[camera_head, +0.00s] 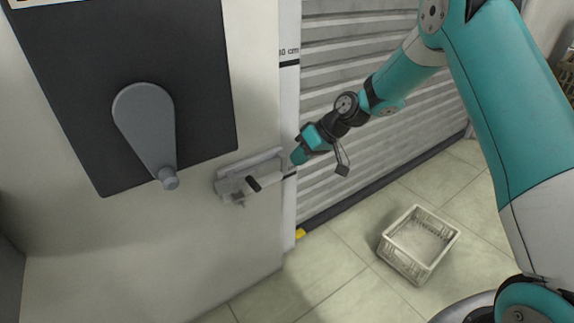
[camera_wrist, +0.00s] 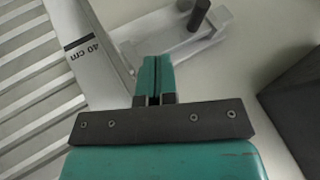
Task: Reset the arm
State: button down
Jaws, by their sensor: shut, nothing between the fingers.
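My gripper (camera_head: 298,156) is at the end of the teal arm, in front of the wall's edge by the roller shutter. In the wrist view my gripper (camera_wrist: 153,65) shows its two teal fingers pressed together with nothing between them. A light grey bracket or shelf (camera_head: 233,189) with a dark peg (camera_head: 254,183) is fixed to the wall just left of the fingertips. The bracket (camera_wrist: 190,48) and its dark peg (camera_wrist: 199,14) also show beyond the fingers in the wrist view. I cannot tell whether the fingertips touch the bracket.
A dark panel with a grey crank (camera_head: 147,125) is on the wall at upper left. A marked white strip (camera_head: 289,110) runs up the wall edge beside the shutter (camera_head: 340,60). A pale crate (camera_head: 418,242) stands on the tiled floor at right. Floor around the crate is clear.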

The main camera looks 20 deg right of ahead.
jog(key=shift+s+d+r, duration=0.15)
jog(key=shift+d+r, duration=0.25)
jog(key=shift+r, duration=0.05)
jog(key=shift+a+r, duration=0.1)
